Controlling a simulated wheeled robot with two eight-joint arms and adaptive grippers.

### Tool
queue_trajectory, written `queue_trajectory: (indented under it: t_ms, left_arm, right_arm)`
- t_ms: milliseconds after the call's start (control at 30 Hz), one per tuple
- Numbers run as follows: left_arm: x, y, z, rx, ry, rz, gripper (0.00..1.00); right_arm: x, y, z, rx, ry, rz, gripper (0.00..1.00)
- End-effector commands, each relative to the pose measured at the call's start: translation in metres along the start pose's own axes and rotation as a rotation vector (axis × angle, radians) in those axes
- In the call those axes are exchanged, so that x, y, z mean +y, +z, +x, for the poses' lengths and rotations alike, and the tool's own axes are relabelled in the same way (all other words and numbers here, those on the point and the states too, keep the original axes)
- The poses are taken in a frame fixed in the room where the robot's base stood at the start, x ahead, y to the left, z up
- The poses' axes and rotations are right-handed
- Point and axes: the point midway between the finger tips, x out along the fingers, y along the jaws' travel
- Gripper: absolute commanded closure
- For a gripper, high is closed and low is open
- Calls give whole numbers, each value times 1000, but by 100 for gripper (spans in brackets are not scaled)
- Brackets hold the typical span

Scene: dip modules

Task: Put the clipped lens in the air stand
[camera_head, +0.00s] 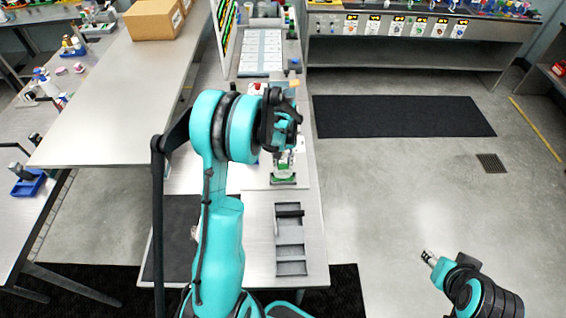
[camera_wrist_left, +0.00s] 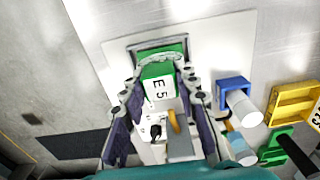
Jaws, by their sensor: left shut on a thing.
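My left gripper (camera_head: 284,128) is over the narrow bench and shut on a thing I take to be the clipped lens. In the left wrist view an orange strip with a grey block (camera_wrist_left: 178,138) lies between the fingers; the lens itself I cannot make out. Beyond it is a green and white piece marked like "E5" (camera_wrist_left: 158,88), perhaps part of the air stand. A green, dark-rimmed base (camera_head: 283,178) sits on a white plate below the gripper. Whether the held thing touches the stand is unclear. My right gripper (camera_head: 430,258) hangs over the floor at lower right, too small to read.
A grey compartment rack (camera_head: 290,252) lies on the bench nearer me. Blue (camera_wrist_left: 232,92), yellow (camera_wrist_left: 290,102) and green holders stand beside the plate in the wrist view. A cardboard box (camera_head: 153,20) is on the left table. Open floor lies right of the bench.

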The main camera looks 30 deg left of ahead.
Motion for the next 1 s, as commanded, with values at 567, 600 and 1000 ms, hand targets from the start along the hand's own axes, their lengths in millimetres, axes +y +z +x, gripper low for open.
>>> queue_trajectory:
  t_ms: [567,600,1000]
  left_arm:
    - [0,0,4,0,0,0,49]
    - [0,0,4,0,0,0,49]
    - [0,1,-28,0,0,0,49]
  right_arm:
    - [0,2,3,0,0,0,60]
    - [0,2,3,0,0,0,60]
    - [0,-2,-3,0,0,0,60]
